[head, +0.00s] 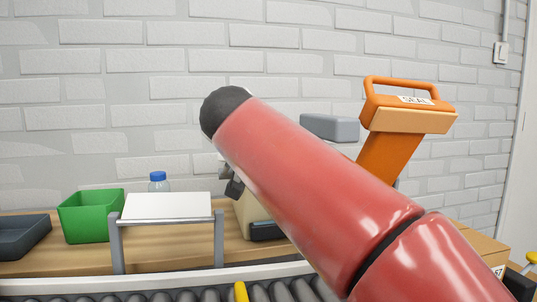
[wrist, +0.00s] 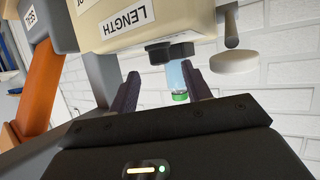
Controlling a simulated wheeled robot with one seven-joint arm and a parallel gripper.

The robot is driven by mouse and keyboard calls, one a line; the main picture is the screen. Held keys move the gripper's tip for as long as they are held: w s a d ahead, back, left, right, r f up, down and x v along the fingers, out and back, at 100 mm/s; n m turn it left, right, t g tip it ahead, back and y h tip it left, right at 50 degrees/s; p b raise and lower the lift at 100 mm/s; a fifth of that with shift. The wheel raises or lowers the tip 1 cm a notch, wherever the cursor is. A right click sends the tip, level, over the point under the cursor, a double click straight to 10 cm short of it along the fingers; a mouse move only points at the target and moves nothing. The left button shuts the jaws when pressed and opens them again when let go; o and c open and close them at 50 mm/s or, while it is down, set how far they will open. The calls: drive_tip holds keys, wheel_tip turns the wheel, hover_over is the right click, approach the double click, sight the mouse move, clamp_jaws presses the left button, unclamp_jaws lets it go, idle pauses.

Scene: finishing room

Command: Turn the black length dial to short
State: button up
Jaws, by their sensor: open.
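The black length dial (wrist: 170,53) shows in the wrist view, on the cream machine body (wrist: 90,22), just beyond the gap between my fingers. A white label reading LENGTH (wrist: 127,20) is beside it. My gripper (wrist: 161,74) is open and empty, with one finger on each side of the gap and the dial past the fingertips. I cannot tell whether a fingertip touches the dial or which way the dial points. In the head view my red arm covers most of the machine, and the dial cannot be made out.
An orange lever (head: 388,152) with a SEAL label rises right of my arm. A white-topped stand (head: 167,206), a green bin (head: 90,215), a blue-capped bottle (head: 158,182) and a dark tray (head: 22,236) are left. A pale round disc (wrist: 233,62) is near the dial. Rollers (head: 190,296) run in front.

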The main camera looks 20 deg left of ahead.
drive_tip(key=shift+x, duration=2.05)
drive_tip(key=c, duration=1)
drive_tip(key=shift+d+n+y, duration=0.2)
drive_tip(key=shift+n+y, duration=0.1)
drive_tip(key=shift+n, duration=0.1)
drive_tip(key=shift+w+d+r+n+g+y+p, duration=0.1)
drive_tip(key=shift+n+g+y+p, duration=0.1)
drive_tip(key=shift+n+y, duration=0.3)
drive_tip(key=shift+w+d+n+g+y+p, duration=0.15)
drive_tip(key=shift+n+y, duration=0.25)
drive_tip(key=shift+y, duration=0.2)
drive_tip(key=shift+s+n+g+y+p, duration=0.15)
drive_tip(key=shift+n+g+y+p, duration=0.3)
drive_tip(key=shift+n+y+p, duration=0.45)
drive_tip(key=shift+a, duration=0.1)
